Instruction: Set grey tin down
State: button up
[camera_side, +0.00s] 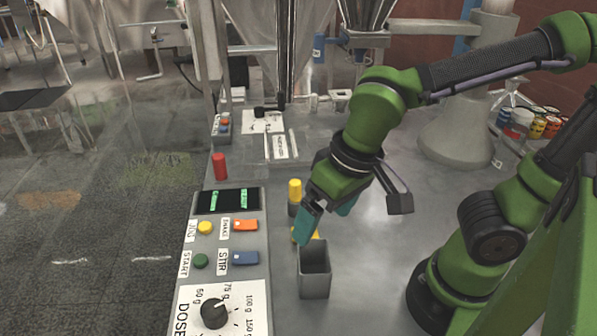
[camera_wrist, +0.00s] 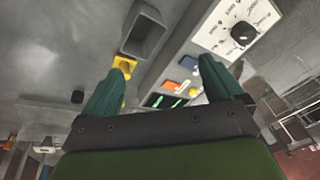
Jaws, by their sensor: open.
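The grey tin (camera_side: 314,283) is an open-topped square box. It stands upright on the grey bench top, just right of the control panel. It also shows in the wrist view (camera_wrist: 147,33), beyond my fingertips, with its dark opening visible. My gripper (camera_side: 323,229) has two teal fingers spread apart with nothing between them. In the side view it is above and behind the tin, apart from it. In the wrist view my gripper (camera_wrist: 166,63) is clearly open, with the tin ahead of the finger on the left.
The control panel (camera_side: 231,262) with buttons, display and dose dial runs along the bench's left edge. A red cylinder (camera_side: 220,167) stands behind the panel. Bench right of the tin is clear.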

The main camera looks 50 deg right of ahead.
aim_at(315, 257)
jog(key=s+a+f+m+h, duration=0.2)
jog(key=a+h, duration=0.1)
jog(key=a, duration=0.1)
jog(key=w+d+f+m, duration=0.1)
jog(key=f+m, duration=0.1)
jog(key=f, duration=0.1)
jog(key=w+d+f+m+h, duration=0.1)
jog(key=f+m, duration=0.1)
jog(key=f, duration=0.1)
jog(key=w+d+f+m, duration=0.2)
jog(key=f, duration=0.1)
jog(key=shift+d+f+m+h, duration=0.1)
jog(key=shift+f+m+h, duration=0.15)
jog(key=shift+m+h, duration=0.05)
jog(key=shift+x, duration=2.75)
jog(key=shift+d+r, duration=0.1)
jog(key=shift+d, duration=0.05)
jog(key=shift+c, duration=0.2)
jog(key=c, duration=1.1)
